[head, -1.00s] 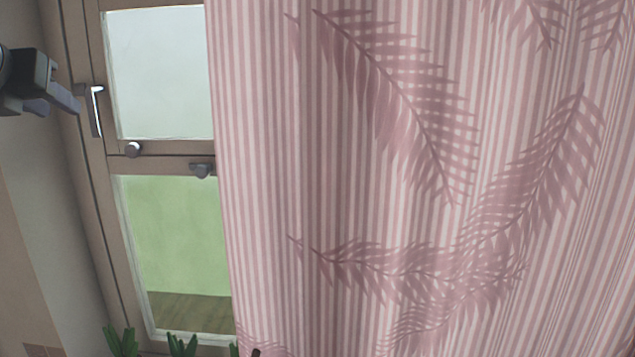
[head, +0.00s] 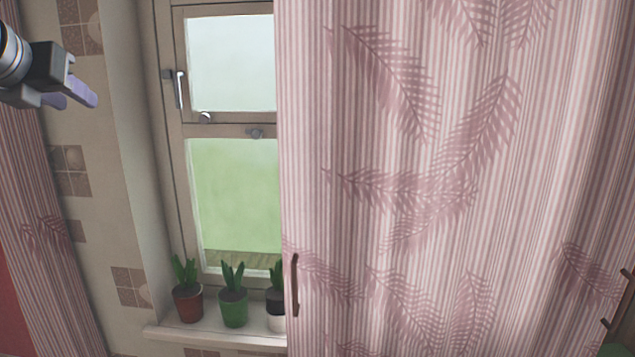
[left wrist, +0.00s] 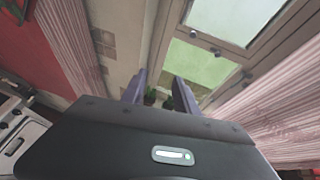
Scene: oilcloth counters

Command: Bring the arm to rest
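My left gripper (head: 80,100) is at the upper left of the head view, with its two lilac fingers pointing right and a little down. It is held in the air in front of the tiled wall, left of the window. In the left wrist view the two fingers of the gripper (left wrist: 159,80) stand apart with nothing between them, so it is open and empty. My right gripper is in neither view.
A window (head: 235,190) has a metal handle (head: 180,89). Potted plants, one in a green pot (head: 233,308), stand on the sill (head: 215,337). A pink striped curtain (head: 400,230) hangs at right. A pale appliance (left wrist: 18,140) shows at the left wrist view's lower left.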

